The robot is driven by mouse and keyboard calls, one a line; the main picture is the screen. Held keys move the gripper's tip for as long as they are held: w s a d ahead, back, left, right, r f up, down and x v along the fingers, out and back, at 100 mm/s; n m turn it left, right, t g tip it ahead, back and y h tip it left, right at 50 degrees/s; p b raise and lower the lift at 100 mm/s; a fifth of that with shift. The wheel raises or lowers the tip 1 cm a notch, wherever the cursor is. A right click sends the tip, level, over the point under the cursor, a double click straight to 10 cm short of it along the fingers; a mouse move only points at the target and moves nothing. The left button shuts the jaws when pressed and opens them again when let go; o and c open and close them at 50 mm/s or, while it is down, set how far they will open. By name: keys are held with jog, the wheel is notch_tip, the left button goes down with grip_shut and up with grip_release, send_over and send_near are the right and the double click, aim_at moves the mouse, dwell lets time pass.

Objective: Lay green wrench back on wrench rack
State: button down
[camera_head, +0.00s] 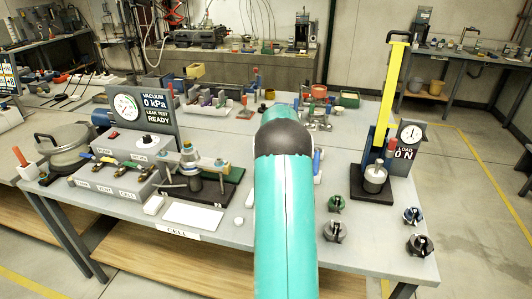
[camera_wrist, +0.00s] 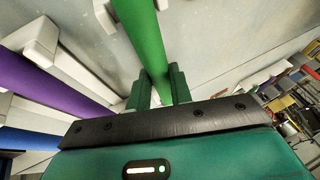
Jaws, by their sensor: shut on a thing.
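The green wrench (camera_wrist: 145,38) shows in the wrist view as a long green bar running from the top edge down between my fingers. My gripper (camera_wrist: 157,84) is shut on it. The wrench rack (camera_wrist: 40,40) shows at the left of the wrist view as pale, blocky supports. A purple bar (camera_wrist: 52,82) and a blue bar (camera_wrist: 30,138) lie across it. The green wrench is beside the purple bar, near another pale support (camera_wrist: 105,14); I cannot tell whether it touches it. In the head view my arm hides my gripper, the green wrench and most of the rack.
In the head view, a yellow-armed load stand (camera_head: 388,105) and load gauge (camera_head: 408,138) stand right of my arm. Several dark round fittings (camera_head: 335,230) lie at the front right. A clamp stand (camera_head: 190,165) and valve box (camera_head: 115,170) are left.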

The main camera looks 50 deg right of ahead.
jog(key=shift+f, duration=0.2)
jog(key=c, duration=1.2)
grip_release()
jog(key=shift+o, duration=0.2)
jog(key=shift+f, duration=0.1)
jog(key=v, duration=1.4)
jog(key=shift+w+a, duration=0.1)
